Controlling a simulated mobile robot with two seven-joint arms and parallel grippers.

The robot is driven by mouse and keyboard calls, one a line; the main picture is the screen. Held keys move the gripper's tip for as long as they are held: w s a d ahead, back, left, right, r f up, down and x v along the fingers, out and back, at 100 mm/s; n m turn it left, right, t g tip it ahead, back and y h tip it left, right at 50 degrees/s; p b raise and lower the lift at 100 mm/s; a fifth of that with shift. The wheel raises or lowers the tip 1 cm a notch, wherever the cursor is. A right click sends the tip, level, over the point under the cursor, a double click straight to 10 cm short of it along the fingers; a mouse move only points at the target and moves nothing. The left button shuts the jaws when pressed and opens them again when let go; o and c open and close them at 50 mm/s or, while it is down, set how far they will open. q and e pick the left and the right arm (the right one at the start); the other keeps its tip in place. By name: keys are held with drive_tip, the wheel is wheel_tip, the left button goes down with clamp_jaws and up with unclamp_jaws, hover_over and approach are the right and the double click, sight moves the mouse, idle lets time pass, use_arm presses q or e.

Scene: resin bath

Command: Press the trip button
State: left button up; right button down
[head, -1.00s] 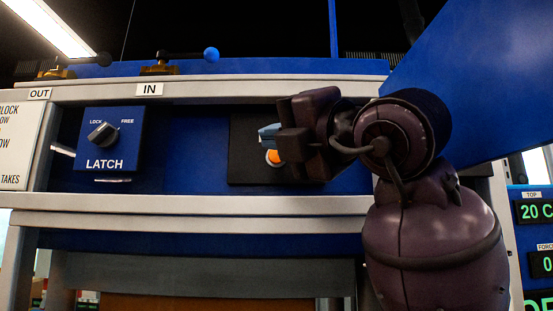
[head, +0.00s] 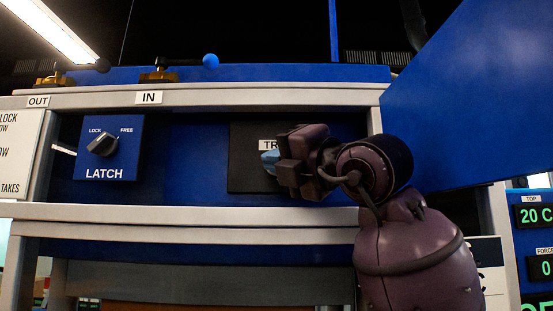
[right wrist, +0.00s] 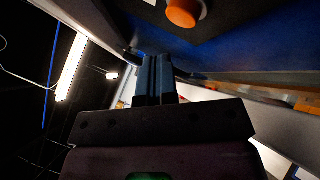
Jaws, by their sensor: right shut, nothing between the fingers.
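The trip button is an orange round button (right wrist: 184,12) on a dark panel, at the top edge of the right wrist view. In the head view it is hidden behind my right gripper; the dark panel (head: 245,165) and part of a label starting "TR" (head: 268,145) show. My right gripper (head: 270,162) is shut and empty in front of this panel, just below the label. Its blue fingers also show in the right wrist view (right wrist: 155,75), with a gap in the picture between their tips and the button. I cannot tell their depth from it. My left gripper is not in view.
A blue LATCH box (head: 108,150) with a knob is left of the panel. A pale rail (head: 200,215) runs below and another (head: 230,94) above, with valve levers over it. A large blue sheet (head: 480,100) stands at right, close to my right arm.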

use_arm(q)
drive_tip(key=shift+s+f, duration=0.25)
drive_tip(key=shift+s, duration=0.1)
use_arm(e)
drive_tip(key=shift+w, duration=0.7)
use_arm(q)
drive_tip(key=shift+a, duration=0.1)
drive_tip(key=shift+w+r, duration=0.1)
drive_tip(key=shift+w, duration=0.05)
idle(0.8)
use_arm(e)
drive_tip(key=shift+w, duration=0.15)
drive_tip(key=shift+w, duration=0.3)
